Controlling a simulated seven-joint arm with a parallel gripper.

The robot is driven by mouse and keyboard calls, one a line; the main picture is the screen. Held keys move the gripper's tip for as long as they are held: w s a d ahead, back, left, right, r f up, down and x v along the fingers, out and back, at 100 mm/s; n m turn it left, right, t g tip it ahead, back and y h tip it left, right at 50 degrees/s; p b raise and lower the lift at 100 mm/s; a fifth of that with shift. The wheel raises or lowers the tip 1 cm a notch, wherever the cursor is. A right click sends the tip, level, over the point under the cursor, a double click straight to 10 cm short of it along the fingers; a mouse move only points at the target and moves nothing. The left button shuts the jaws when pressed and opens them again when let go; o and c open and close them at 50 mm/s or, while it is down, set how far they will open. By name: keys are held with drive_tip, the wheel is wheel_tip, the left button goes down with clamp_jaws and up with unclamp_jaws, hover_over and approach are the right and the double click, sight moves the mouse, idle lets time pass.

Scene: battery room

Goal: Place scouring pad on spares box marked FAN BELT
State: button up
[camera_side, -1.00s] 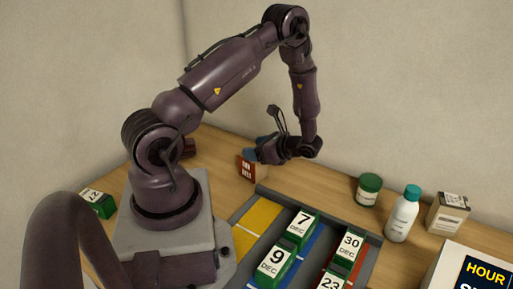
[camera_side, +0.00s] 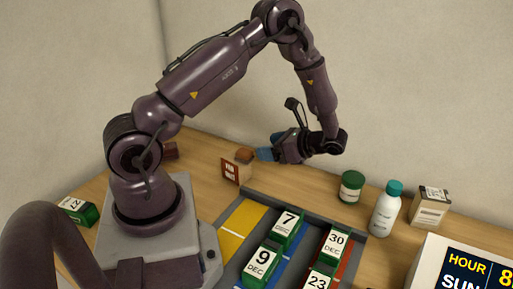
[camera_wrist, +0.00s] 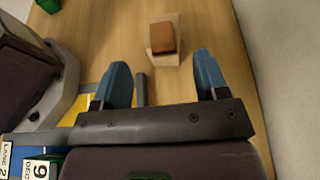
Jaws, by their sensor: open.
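The scouring pad, a small orange-brown block (camera_side: 245,152), lies on top of a small tan box (camera_side: 230,176) with a red and white label. The label is too small to read. In the wrist view the pad (camera_wrist: 162,37) sits within the top of the box (camera_wrist: 165,61), with pale box surface around it. My gripper (camera_side: 264,154) is open and empty, just right of the box in the side view. In the wrist view its blue fingers (camera_wrist: 162,63) stand wide apart, short of the pad, and do not touch it.
A grey tray with coloured lanes (camera_side: 374,246) holds several green date blocks (camera_side: 288,230) in front. A green jar (camera_side: 351,187), a white bottle (camera_side: 385,210) and a carton (camera_side: 430,207) stand right. Another green block (camera_side: 78,212) lies far left. Bare table surrounds the box.

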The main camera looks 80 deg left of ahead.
drive_tip(key=s+d+r+n+t+h, duration=0.1)
drive_tip(key=d+r+n+t+h, duration=0.2)
drive_tip(key=r, duration=0.4)
drive_tip(key=d+r+n+t+h, duration=0.1)
drive_tip(key=d+r+t, duration=0.1)
drive_tip(key=d+r, duration=0.35)
drive_tip(key=s+d+r+n+t+h, duration=0.5)
drive_tip(key=s+d+r+t, duration=0.3)
drive_tip(key=d+r+t, duration=0.2)
drive_tip(key=shift+r+h, duration=0.15)
drive_tip(key=shift+h, duration=0.15)
drive_tip(key=shift+o, duration=0.5)
drive_tip(key=shift+o, duration=1)
